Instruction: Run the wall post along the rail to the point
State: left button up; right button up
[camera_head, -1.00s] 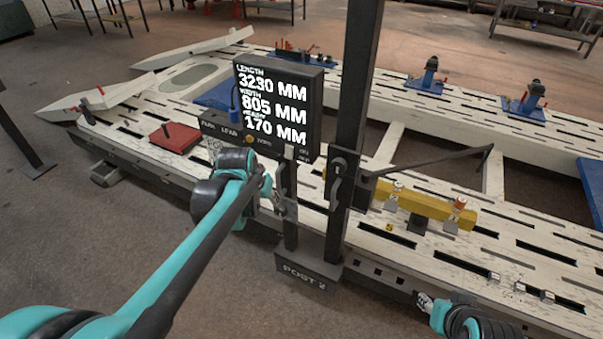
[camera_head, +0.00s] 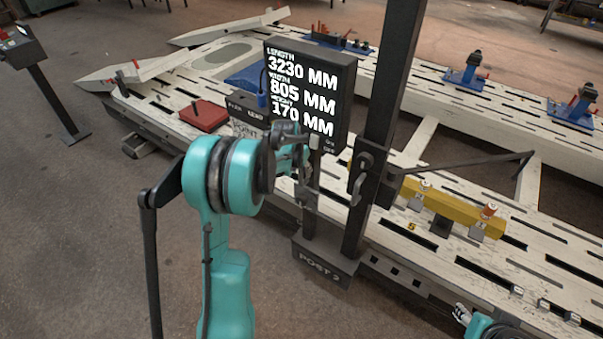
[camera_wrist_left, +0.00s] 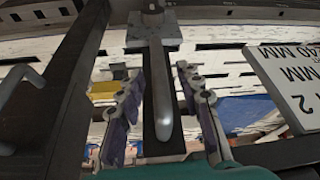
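The wall post (camera_head: 392,90), a tall dark upright, stands at the bench's near side on a base labelled POST 2 (camera_head: 322,268). A curved grey handle (camera_head: 357,188) is on it. A thinner upright beside it carries a display (camera_head: 345,95) reading 3230, 805 and 170 MM. My left gripper (camera_head: 306,190) is at this thinner upright. In the left wrist view its fingers (camera_wrist_left: 165,112) stand apart on both sides of a grey bar handle (camera_wrist_left: 161,85), with gaps showing. My right gripper (camera_head: 462,314) shows only partly at the bottom edge; its fingers are unclear.
A slotted pale bench (camera_head: 540,228) runs behind the post, with a yellow beam (camera_head: 455,207) and a long dark arm reaching right. A red block (camera_head: 203,114) lies on the bench at left. A console on a stand (camera_head: 45,85) is at far left. The floor at left is clear.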

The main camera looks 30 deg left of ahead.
pick_arm(q)
jog(key=shift+w+f, duration=0.2)
jog(key=shift+f, duration=0.3)
pick_arm(e)
jog(key=shift+f, duration=0.15)
pick_arm(q)
grip_shut()
jog(key=shift+a+r, duration=0.1)
jog(key=shift+a, duration=0.1)
